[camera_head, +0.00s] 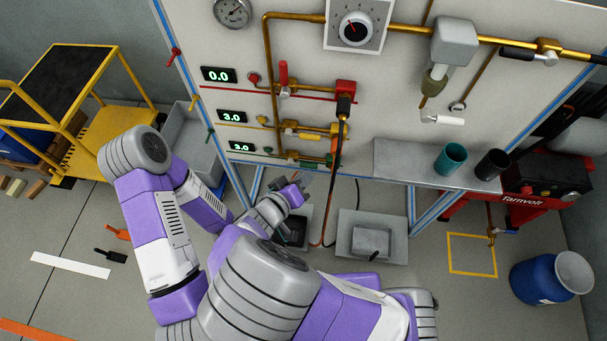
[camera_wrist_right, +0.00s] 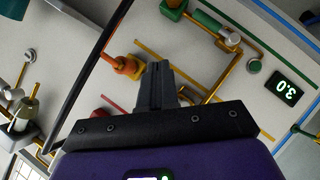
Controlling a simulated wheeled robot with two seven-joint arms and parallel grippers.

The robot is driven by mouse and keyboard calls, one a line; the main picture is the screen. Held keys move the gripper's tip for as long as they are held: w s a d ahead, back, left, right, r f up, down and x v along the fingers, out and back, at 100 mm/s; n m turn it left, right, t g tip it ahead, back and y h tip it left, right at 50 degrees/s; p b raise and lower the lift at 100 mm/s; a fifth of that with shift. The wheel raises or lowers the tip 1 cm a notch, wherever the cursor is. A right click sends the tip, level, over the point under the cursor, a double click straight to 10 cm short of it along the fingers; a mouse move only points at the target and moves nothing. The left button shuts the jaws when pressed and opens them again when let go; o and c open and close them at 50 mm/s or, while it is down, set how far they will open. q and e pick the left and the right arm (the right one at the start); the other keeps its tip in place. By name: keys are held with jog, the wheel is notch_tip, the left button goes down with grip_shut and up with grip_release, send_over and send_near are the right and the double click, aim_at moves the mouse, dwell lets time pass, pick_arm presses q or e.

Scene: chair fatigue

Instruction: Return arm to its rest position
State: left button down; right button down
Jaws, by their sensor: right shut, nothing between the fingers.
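My right gripper (camera_head: 304,180) is in front of the lower part of the wall panel (camera_head: 300,60), below the pipes and near the hanging hose. In the right wrist view its two dark fingers (camera_wrist_right: 157,72) are together, with nothing between them. They point toward the panel and appear apart from the fittings. My right arm (camera_head: 270,268) is bent and crosses the lower middle of the head view. My left arm (camera_head: 163,230) is folded at the left of it. I cannot make out my left gripper.
A grey shelf (camera_head: 410,166) with a teal cup (camera_head: 450,159) and a dark cup (camera_head: 492,164) juts out right of the gripper. A yellow cart (camera_head: 115,133) stands at left. A blue barrel (camera_head: 538,280) stands at lower right. Open floor (camera_head: 470,310) lies in front of it.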

dwell(0.4)
jog(key=s+d+f+m+g+y+p, duration=0.2)
jog(key=s+d+f+g+y, duration=0.2)
jog(key=f, duration=0.5)
jog(key=s+d+f+m+g+y+p, duration=0.3)
jog(key=s+f+g+y, duration=0.3)
jog(key=f+y, duration=0.2)
jog(key=shift+s+d+f, duration=0.25)
jog(key=shift+d+f, duration=0.4)
jog(key=shift+f, duration=0.35)
